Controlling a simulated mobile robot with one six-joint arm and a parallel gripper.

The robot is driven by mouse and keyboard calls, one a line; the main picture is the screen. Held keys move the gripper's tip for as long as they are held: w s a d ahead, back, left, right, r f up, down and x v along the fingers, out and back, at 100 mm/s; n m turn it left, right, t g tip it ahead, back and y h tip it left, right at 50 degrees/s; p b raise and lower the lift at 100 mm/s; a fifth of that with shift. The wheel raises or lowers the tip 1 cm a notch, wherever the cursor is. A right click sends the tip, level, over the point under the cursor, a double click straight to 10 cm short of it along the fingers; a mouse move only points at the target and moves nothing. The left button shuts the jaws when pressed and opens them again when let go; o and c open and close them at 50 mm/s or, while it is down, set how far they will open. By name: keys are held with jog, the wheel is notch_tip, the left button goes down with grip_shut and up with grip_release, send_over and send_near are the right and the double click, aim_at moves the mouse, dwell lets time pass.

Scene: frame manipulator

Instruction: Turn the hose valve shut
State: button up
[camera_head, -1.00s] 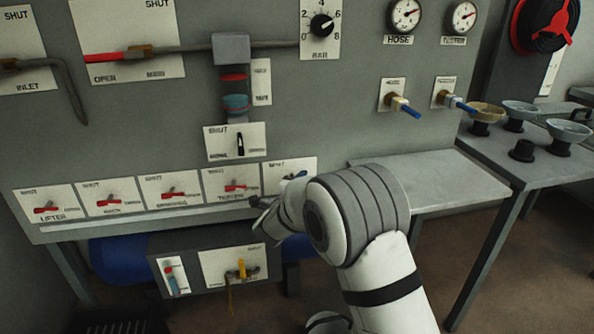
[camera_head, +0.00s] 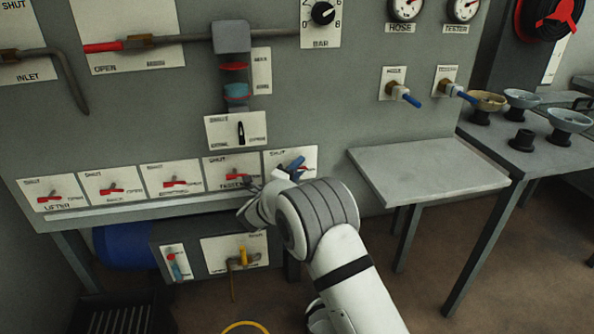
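A row of small valve plates runs along the panel's lower edge. My gripper (camera_head: 251,212) is just below and left of the rightmost plate. My wrist hides much of it, and I cannot tell whether its fingers are open or touch anything.
Neighbouring valves have red handles, such as the tester valve (camera_head: 238,177). A grey shelf (camera_head: 430,178) juts out to the right. A lower box with a yellow handle (camera_head: 243,256) lies beneath the row. Bowls stand on a side table (camera_head: 490,146).

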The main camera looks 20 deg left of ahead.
jog(key=shift+w, duration=0.15)
jog(key=shift+c, duration=0.5)
grip_shut()
